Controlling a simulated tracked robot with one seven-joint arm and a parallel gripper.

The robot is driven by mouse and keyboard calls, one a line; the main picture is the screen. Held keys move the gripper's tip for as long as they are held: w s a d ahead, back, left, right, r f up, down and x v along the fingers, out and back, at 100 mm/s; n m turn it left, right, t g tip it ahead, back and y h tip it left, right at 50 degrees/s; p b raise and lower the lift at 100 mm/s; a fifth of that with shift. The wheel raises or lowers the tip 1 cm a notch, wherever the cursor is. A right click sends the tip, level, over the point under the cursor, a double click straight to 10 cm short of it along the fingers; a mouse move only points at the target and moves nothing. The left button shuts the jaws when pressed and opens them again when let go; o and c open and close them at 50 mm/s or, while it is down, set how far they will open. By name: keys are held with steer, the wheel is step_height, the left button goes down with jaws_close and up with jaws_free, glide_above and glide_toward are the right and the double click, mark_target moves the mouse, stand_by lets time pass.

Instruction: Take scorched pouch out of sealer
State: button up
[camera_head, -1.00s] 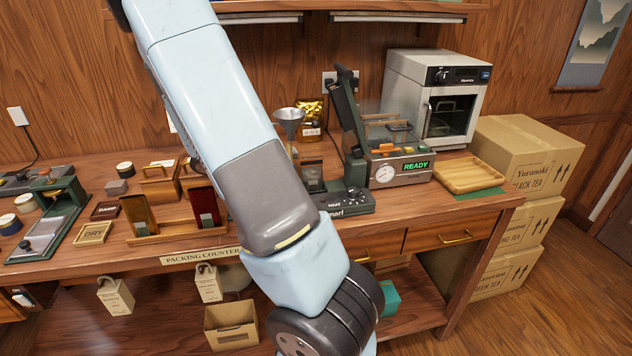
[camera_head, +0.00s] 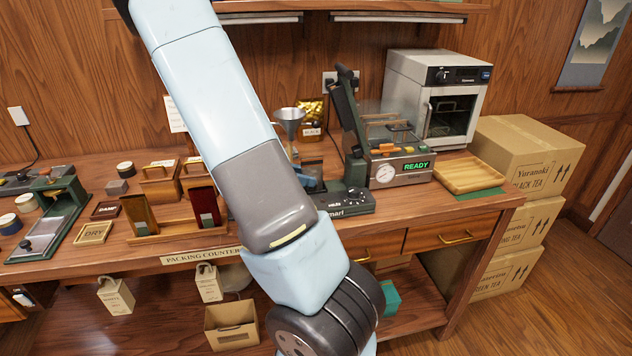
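The sealer (camera_head: 345,203) is the dark green machine at the middle of the counter, with its long lever arm (camera_head: 348,115) raised. A dark pouch (camera_head: 313,163) stands upright at the sealer's left end, partly hidden. A small blue piece, which looks like part of my gripper, shows in front of this pouch, just right of my arm. The rest of my gripper is hidden behind my arm. I cannot tell whether its fingers touch the pouch, or whether they are open or shut.
A chamber machine with a READY display (camera_head: 417,166) stands right of the sealer, beside a wooden tray (camera_head: 470,176). A metal funnel (camera_head: 290,122) and a gold pouch (camera_head: 311,117) are behind. A wooden rack with pouches (camera_head: 180,231) stands left of my arm.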

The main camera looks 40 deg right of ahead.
steer(key=c, duration=0.6)
steer(key=shift+o, duration=0.2)
